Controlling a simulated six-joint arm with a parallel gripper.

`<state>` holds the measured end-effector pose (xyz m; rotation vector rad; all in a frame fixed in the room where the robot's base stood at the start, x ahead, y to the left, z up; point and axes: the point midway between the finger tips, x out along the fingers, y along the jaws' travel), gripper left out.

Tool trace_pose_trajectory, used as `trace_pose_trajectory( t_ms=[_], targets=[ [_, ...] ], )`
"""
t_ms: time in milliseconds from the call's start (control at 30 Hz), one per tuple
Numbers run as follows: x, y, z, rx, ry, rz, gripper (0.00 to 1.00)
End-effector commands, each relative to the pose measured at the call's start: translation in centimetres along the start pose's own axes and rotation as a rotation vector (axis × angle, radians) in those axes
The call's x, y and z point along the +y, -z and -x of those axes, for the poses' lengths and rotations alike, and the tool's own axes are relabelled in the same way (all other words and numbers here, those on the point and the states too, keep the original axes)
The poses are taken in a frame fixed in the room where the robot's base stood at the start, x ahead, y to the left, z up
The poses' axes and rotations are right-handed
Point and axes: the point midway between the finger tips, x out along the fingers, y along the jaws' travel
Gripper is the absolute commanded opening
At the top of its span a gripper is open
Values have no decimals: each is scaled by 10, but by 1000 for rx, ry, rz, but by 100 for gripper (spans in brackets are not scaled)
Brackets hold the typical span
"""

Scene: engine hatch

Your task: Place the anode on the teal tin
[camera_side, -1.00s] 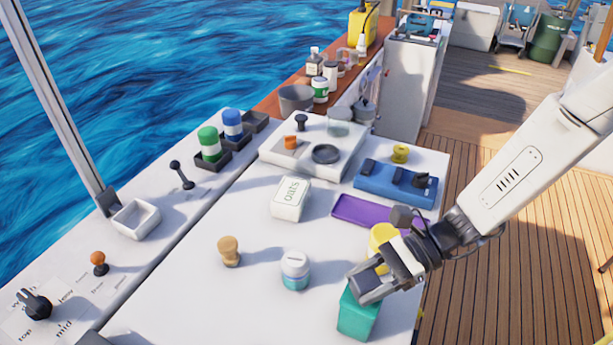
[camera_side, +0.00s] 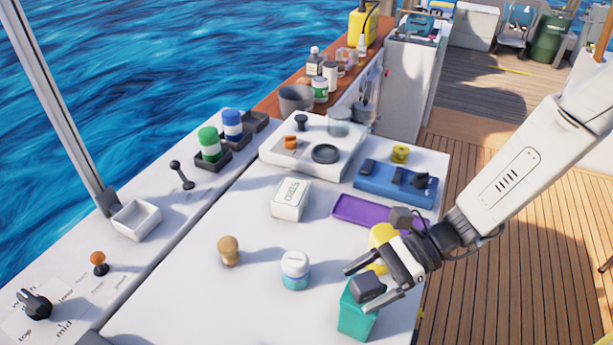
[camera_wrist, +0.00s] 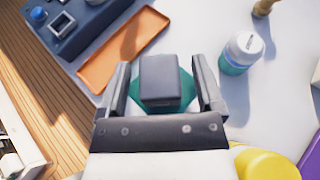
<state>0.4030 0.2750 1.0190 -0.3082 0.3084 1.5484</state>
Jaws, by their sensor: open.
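The anode, a dark grey block (camera_side: 369,286), sits on top of the teal tin (camera_side: 357,320) near the front edge of the white worktop. In the wrist view the anode (camera_wrist: 160,82) is in the middle, with the teal tin (camera_wrist: 136,92) showing below it on both sides. My gripper (camera_side: 361,288) is open around the anode. In the wrist view a gap shows between each finger and the block, so the fingers stand beside it without gripping.
A white and teal jar (camera_side: 295,270) and a wooden knob (camera_side: 229,251) stand to the left. A yellow object (camera_side: 382,243) is close behind my gripper, with a purple tray (camera_side: 362,212) beyond. The wrist view also shows an orange tray (camera_wrist: 122,48).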

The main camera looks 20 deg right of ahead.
Motion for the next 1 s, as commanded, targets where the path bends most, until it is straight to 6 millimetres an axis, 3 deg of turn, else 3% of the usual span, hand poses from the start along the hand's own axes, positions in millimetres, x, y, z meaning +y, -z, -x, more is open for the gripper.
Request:
trace_pose_trajectory(
  t_ms=[267, 1000],
  targets=[
    [-1, -2, 17, -1, 3, 0, 85],
    [-1, -2, 107, 0, 3, 0, 85]
  ],
)
